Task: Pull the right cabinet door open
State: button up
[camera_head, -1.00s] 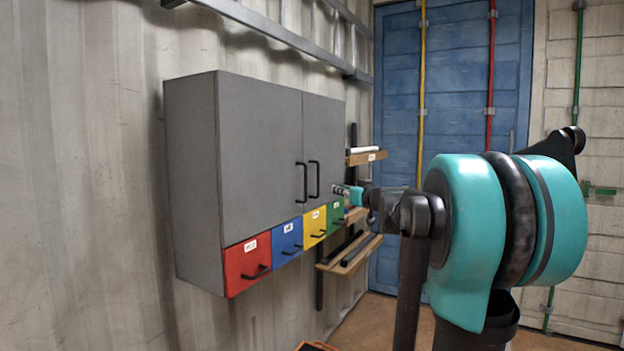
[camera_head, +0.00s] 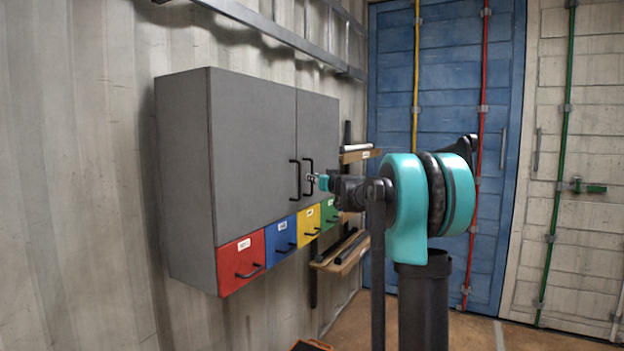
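The grey wall cabinet has two doors, both shut. The right cabinet door (camera_head: 318,128) is the narrower-looking one farther from me, with a black vertical bar handle (camera_head: 307,178) near its left edge. The left door (camera_head: 252,150) has a matching handle (camera_head: 294,180) beside it. My gripper (camera_head: 313,178) is at the right door's handle, reaching in from the right at about mid-height of the bar. It is too small in view to tell whether its fingers are open or closed, or whether they touch the handle.
Below the doors are red (camera_head: 241,264), blue (camera_head: 281,238), yellow (camera_head: 309,224) and green drawers (camera_head: 330,212) with black handles. Wooden shelves (camera_head: 342,250) with dark bars hang on the wall beyond the cabinet. A blue container door (camera_head: 445,120) stands at the back. An orange-edged object (camera_head: 311,345) is on the floor.

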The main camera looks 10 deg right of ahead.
jog(key=shift+x, duration=1.05)
jog(key=shift+c, duration=0.6)
grip_shut()
